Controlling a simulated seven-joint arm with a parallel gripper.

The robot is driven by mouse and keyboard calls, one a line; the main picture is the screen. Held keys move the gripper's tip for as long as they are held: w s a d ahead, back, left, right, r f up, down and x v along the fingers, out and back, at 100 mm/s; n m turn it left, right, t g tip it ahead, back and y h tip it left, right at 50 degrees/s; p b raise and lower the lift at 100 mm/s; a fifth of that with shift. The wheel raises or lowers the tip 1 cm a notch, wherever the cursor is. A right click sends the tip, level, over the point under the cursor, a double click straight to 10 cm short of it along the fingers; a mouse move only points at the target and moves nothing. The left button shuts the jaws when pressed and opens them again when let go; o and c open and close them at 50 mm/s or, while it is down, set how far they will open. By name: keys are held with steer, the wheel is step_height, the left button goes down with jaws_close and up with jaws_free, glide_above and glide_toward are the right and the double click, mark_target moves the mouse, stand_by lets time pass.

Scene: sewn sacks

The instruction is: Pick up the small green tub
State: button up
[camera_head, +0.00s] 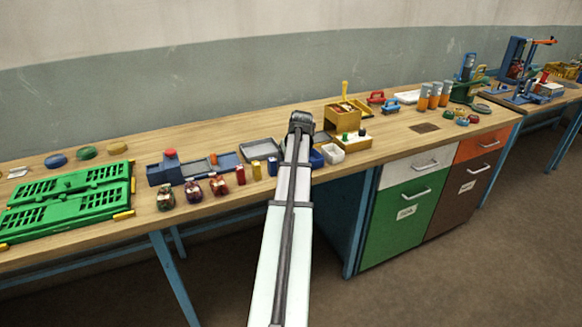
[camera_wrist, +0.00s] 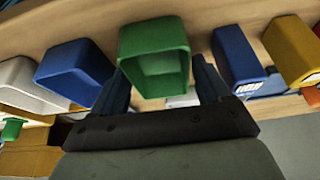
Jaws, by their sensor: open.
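The small green tub (camera_wrist: 154,38) shows in the wrist view, with its open hollow side towards the camera. My gripper (camera_wrist: 160,78) is open, with one dark finger to each side of the tub. The tub is ahead of the palm, between or just beyond the fingertips; I cannot tell whether either finger touches it. In the head view my gripper (camera_head: 301,122) is over the bench near its middle, and my arm hides the green tub.
In the wrist view, a blue tub (camera_wrist: 72,72) and a white tub (camera_wrist: 22,80) stand left of the green one. A green crate (camera_head: 70,200) lies at the bench's left.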

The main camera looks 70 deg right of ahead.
steer(key=shift+w+d+f, duration=0.1)
steer(key=shift+f, duration=0.25)
steer(key=shift+c, duration=0.3)
steer(key=c, duration=0.6)
steer(key=shift+c, duration=0.2)
